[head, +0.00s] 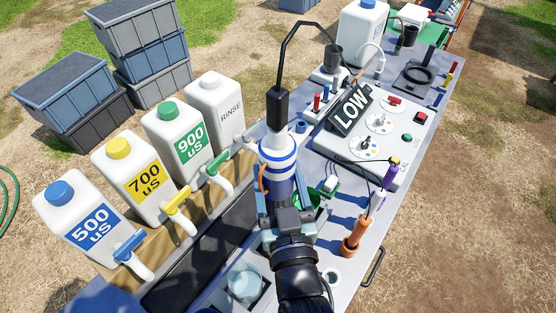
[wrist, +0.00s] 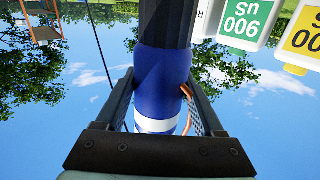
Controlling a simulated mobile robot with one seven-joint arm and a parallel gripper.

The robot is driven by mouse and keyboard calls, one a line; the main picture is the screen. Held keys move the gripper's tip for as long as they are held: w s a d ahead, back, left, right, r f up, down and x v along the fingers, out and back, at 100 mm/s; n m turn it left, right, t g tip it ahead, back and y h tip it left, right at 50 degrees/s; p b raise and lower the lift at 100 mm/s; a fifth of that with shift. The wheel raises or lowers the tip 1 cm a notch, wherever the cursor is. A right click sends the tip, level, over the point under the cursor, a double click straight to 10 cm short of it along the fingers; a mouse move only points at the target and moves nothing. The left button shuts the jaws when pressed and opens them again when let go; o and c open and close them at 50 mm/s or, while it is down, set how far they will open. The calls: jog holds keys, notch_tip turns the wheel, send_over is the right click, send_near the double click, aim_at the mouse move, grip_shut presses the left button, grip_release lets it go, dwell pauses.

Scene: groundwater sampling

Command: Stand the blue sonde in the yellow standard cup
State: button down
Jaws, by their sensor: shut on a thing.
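The blue sonde (head: 277,155) has blue and white bands and a black top with a cable looping up and back. My gripper (head: 285,195) is shut around its body and holds it roughly upright over the bench. In the wrist view the sonde's blue body and white band (wrist: 160,80) sit between the two fingers. The sonde's lower end is hidden behind my gripper. A green cup (head: 312,199) shows partly just right of the gripper. I cannot make out a yellow standard cup in either view; it may be hidden.
Jugs marked 500 (head: 92,222), 700 (head: 140,174), 900 (head: 184,140) and rinse (head: 220,105) line the left, with taps facing inward. A control panel with a LOW display (head: 352,109) stands right.

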dwell(0.4)
jog(key=shift+f, duration=0.2)
grip_release()
jog(key=shift+f, duration=0.2)
jog(key=shift+r, duration=0.2)
jog(key=shift+s+d+f, duration=0.15)
jog(key=shift+s+f, duration=0.05)
jog(key=shift+s, duration=0.15)
jog(key=s+d+b, duration=0.1)
jog(key=s+b, duration=0.4)
jog(key=s, duration=0.6)
jog(key=shift+s+d+r, duration=0.15)
jog(key=shift+d, duration=0.2)
